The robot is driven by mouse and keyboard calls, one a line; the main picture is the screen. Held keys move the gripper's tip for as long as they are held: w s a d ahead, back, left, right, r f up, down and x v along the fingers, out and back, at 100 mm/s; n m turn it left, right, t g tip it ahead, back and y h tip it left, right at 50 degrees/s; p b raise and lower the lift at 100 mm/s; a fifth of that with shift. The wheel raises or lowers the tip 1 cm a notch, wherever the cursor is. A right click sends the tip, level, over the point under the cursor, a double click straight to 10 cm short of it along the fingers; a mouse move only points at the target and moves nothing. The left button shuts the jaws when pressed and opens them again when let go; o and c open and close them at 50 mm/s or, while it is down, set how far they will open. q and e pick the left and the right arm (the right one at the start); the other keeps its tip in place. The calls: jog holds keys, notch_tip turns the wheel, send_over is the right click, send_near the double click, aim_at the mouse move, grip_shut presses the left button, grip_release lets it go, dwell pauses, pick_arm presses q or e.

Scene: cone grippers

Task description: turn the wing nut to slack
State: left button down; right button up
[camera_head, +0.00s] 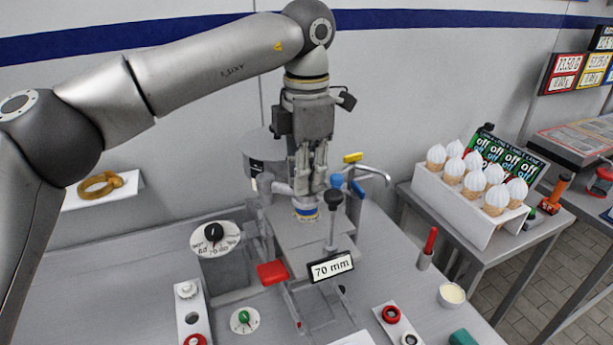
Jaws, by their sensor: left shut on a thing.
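My left gripper (307,190) points straight down over a grey plate (298,235) on the bench, in the middle of the view. Its fingers are shut on a small part, taken to be the wing nut, which they mostly hide. A collar (306,213) with a yellow and a blue band shows right below the fingertips. I cannot tell how far the wing nut is turned. My right gripper is not in view.
A dial (215,236) and a red handle (271,272) are left. A cone rack (455,206) stands on the right table. The bench's left part is clear.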

pick_arm(q)
jog(key=shift+r+n+b, duration=0.1)
jog(key=shift+n+b, duration=0.3)
jog(key=shift+n, duration=1.9)
jog(key=c, duration=1.4)
grip_release()
